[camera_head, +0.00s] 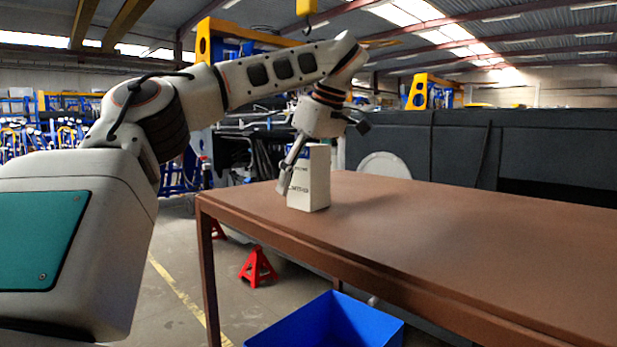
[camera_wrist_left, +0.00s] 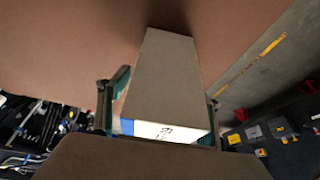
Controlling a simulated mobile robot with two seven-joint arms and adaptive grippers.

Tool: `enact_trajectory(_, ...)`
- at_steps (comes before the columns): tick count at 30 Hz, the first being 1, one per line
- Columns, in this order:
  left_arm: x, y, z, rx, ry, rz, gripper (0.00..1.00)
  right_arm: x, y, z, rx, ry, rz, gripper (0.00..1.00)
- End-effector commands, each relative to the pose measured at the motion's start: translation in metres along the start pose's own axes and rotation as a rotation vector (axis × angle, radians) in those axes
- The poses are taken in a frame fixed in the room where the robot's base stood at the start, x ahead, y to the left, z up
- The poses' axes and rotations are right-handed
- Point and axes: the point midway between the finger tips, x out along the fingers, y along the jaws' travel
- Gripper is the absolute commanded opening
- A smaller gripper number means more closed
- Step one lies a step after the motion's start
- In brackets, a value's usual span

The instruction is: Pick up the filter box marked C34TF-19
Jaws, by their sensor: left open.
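In the left wrist view the box (camera_wrist_left: 162,75) lies between the two spread green-edged fingers of the left gripper (camera_wrist_left: 160,100). The gripper is open. My right gripper is not in view.
The brown table (camera_head: 440,235) is bare to the right of the box. A blue bin (camera_head: 325,325) stands below its front edge. A red stand (camera_head: 258,267) is on the floor at left. A dark machine body (camera_head: 520,150) runs behind the table.

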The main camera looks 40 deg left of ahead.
Motion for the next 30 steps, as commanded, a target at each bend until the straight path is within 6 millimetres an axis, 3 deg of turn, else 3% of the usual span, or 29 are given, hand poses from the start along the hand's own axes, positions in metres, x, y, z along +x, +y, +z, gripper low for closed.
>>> enact_trajectory(9, 0.0039, -0.0001, 0.0004, 0.000, 0.000, 0.002, 0.62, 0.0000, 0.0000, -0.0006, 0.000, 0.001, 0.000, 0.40)
enact_trajectory(15, 0.0038, 0.0000, 0.0002, 0.000, 0.001, 0.002, 0.10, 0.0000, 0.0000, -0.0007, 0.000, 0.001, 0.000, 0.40)
enact_trajectory(30, -0.0015, 0.0003, -0.0016, -0.002, 0.002, 0.005, 0.10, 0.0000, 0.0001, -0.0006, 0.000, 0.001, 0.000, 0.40)
